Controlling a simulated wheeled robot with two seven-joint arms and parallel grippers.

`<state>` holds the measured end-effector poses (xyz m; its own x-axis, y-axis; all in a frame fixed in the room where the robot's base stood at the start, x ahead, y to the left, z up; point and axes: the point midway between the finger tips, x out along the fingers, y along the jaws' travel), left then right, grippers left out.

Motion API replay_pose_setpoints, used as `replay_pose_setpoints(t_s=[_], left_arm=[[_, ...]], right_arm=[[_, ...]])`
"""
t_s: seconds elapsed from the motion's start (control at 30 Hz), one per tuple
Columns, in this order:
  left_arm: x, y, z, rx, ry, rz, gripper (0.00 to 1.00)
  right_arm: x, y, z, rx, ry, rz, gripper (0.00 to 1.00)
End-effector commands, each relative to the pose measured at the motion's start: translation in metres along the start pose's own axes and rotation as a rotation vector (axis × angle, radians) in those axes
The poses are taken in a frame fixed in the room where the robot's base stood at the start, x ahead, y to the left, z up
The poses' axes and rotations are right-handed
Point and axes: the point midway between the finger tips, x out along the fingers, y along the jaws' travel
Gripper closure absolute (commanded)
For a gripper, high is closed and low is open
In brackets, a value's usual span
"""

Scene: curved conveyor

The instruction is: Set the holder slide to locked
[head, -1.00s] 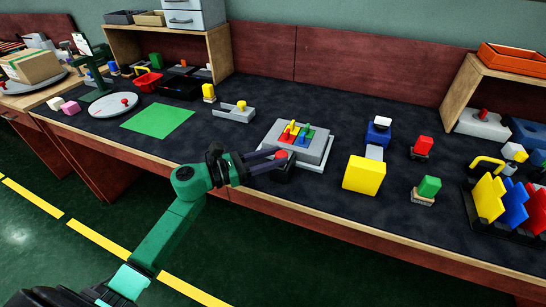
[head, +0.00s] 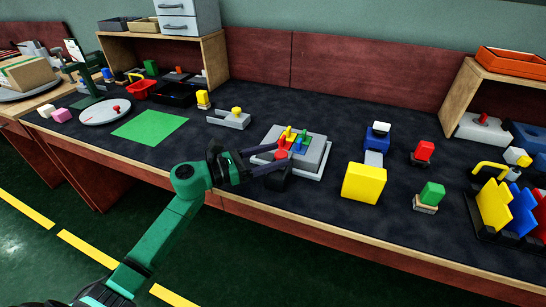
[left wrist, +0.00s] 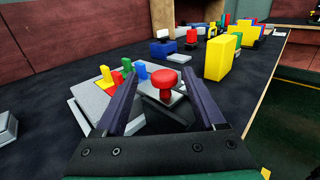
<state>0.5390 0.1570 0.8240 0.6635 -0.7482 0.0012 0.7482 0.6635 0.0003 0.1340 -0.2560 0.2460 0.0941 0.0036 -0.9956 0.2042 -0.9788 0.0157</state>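A red round knob (head: 281,154) stands at the front edge of a grey holder (head: 311,160) that carries several coloured pegs. In the left wrist view the knob (left wrist: 165,84) is upright on a flat grey piece beside the pegs (left wrist: 124,75). My left gripper (head: 283,160) is open, with its fingers on either side of the knob. In the left wrist view the fingers (left wrist: 163,98) show a gap to the knob on both sides. A dark block (head: 279,179) is below the knob. My right gripper is out of view.
A grey fixture with a yellow knob (head: 230,119) stands behind on the left, near a green mat (head: 150,127). A large yellow block (head: 363,183) stands to the right. The wooden table edge (head: 330,213) runs in front. Bare dark tabletop lies around the holder.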

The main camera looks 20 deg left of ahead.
Motion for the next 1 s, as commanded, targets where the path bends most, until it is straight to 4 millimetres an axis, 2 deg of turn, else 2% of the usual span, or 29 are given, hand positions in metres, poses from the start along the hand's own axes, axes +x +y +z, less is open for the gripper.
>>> replay_pose_setpoints(t_s=[0.23, 0.37, 0.47, 0.6, 0.8, 0.9, 1.0], left_arm=[[-0.001, -0.001, -0.001, -0.001, 0.002, -0.003, 0.29], [-0.014, -0.001, -0.004, -0.001, 0.004, -0.001, 0.29], [-0.036, -0.001, -0.005, -0.001, 0.006, -0.002, 0.29], [-0.077, -0.001, -0.006, -0.002, 0.006, -0.001, 0.29], [-0.128, 0.0, -0.003, -0.003, 0.003, 0.0, 0.29], [-0.141, 0.0, -0.002, -0.002, 0.002, -0.001, 0.29], [-0.145, 0.0, -0.001, -0.001, 0.001, -0.002, 0.29]], right_arm=[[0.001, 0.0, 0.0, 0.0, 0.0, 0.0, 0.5], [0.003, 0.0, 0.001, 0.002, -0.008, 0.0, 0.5], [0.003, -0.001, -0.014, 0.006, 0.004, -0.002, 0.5], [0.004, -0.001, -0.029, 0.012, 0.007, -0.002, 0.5], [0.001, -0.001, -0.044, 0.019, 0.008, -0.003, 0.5], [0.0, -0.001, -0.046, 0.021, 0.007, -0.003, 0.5], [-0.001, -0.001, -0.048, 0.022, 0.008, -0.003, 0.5]])
